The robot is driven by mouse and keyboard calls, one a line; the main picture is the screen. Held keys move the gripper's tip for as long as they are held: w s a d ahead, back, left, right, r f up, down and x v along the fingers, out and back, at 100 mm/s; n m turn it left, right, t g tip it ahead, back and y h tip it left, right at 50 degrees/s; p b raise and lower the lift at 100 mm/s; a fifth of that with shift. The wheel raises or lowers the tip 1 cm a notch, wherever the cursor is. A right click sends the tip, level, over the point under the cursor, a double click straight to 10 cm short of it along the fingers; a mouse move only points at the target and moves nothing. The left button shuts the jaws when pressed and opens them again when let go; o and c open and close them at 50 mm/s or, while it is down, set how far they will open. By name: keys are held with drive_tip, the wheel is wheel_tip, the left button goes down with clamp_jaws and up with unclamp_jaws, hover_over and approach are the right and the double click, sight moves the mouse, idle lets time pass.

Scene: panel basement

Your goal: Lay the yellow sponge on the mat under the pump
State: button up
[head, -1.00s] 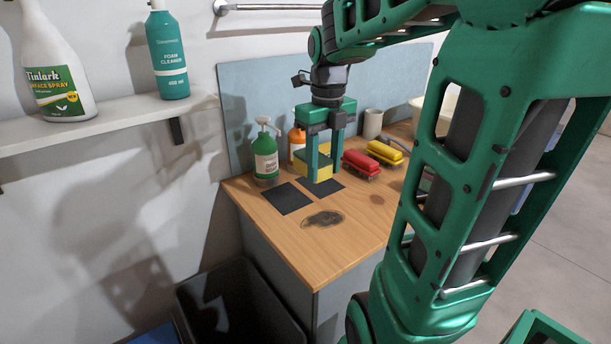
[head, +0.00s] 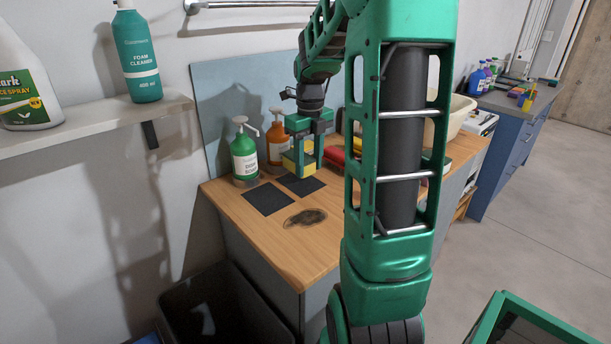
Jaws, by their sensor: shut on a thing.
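My gripper (head: 304,165) is shut on the yellow sponge (head: 295,162), partly hidden by the fingers. It holds the sponge low over the right dark mat (head: 301,187); I cannot tell whether the sponge touches it. The left dark mat (head: 268,199) is bare. A green pump bottle (head: 244,158) with a white pump head stands behind the left mat. An orange pump bottle (head: 276,147) stands behind the right mat, partly hidden by my gripper.
A dark stain (head: 305,218) marks the wooden counter (head: 262,222) in front of the mats. A red brush (head: 335,157) lies right of my gripper, partly hidden by my arm. A black bin (head: 215,305) stands below. A shelf (head: 90,124) with cleaner bottles is at left.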

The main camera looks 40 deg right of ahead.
sight(308, 175)
drive_tip(key=shift+f, duration=1.95)
drive_tip(key=shift+f, duration=0.1)
drive_tip(key=o, duration=1.1)
